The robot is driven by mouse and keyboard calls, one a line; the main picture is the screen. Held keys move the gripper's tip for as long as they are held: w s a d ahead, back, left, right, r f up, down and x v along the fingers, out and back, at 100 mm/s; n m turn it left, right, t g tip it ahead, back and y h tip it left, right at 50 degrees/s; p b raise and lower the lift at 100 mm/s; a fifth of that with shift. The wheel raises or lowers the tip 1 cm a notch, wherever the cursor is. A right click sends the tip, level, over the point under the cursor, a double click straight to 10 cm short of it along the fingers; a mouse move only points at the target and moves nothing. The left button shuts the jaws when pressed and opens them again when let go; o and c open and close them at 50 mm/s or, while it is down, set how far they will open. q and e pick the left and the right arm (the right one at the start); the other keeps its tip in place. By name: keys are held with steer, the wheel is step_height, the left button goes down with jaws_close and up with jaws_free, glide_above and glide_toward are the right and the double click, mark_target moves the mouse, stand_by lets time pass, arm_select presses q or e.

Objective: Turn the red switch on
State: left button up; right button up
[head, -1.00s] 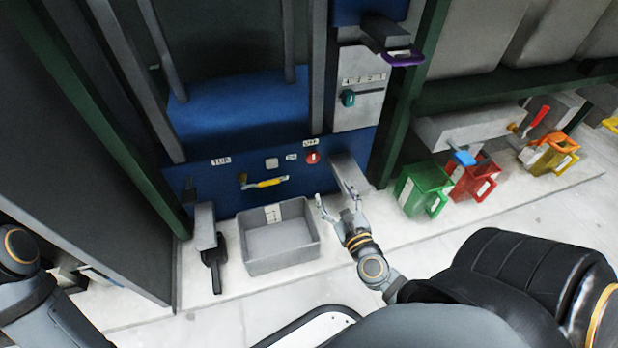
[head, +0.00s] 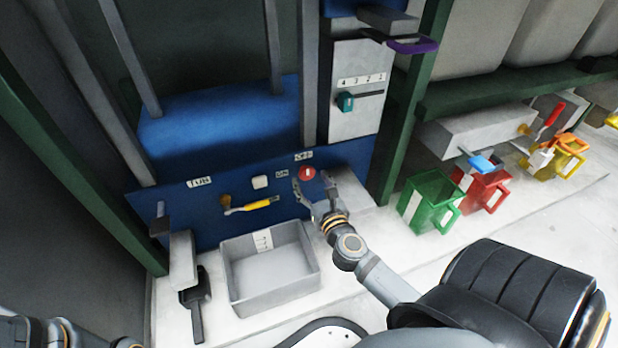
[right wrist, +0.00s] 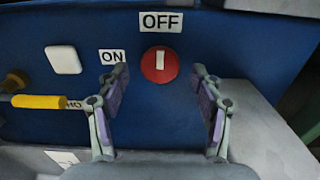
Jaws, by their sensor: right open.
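The red switch (head: 307,173) is a round red knob on the blue panel (head: 222,215). In the right wrist view the red switch (right wrist: 159,65) has a white bar standing upright, pointing at the OFF label (right wrist: 162,21) above it. The ON label (right wrist: 113,62) is to its left. My right gripper (head: 313,190) is open just in front of the switch. In the right wrist view the fingertips of the gripper (right wrist: 155,82) are on either side below the switch, with nothing between them. My left gripper is not visible; only part of my left arm shows at the bottom left.
A yellow handle (head: 255,206) and a white square button (head: 260,181) are left of the switch. A grey bin (head: 268,290) stands below the panel. A grey block (head: 350,190) is close on the right. Green (head: 428,203) and red (head: 484,189) jugs stand farther right.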

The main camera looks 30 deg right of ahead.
steer(key=shift+x, duration=1.1)
steer(key=c, duration=1.1)
steer(key=shift+c, duration=0.2)
